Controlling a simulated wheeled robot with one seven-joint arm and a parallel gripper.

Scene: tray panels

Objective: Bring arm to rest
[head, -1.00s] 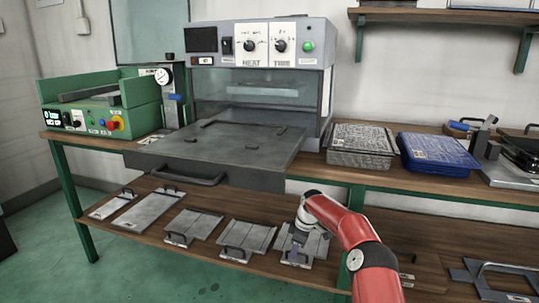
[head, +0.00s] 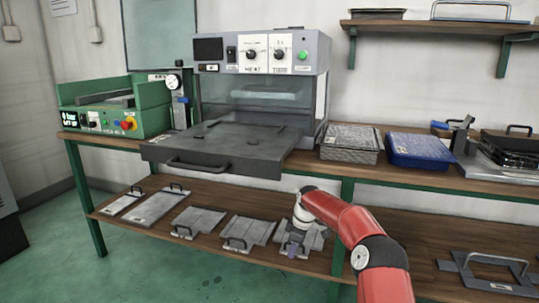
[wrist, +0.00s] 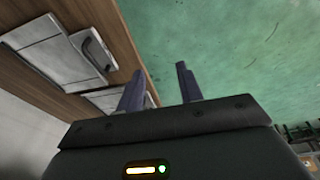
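My red arm reaches forward from the bottom right of the head view. My gripper (head: 290,251) hangs at its end in front of the rightmost flat panel (head: 314,240) on the lower shelf, partly covering it in the picture. In the wrist view, my gripper (wrist: 161,82) has its two dark fingers apart, with only green floor between them. Nothing is held. I cannot tell the exact gap between my gripper and the panel.
The lower shelf (head: 330,262) holds several grey panels with handles. Above it, the heating machine (head: 262,60) has its dark drawer (head: 225,150) pulled out. A grey tray (head: 350,143) and a blue tray (head: 418,150) stand on the bench. Green floor (head: 170,265) in front is clear.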

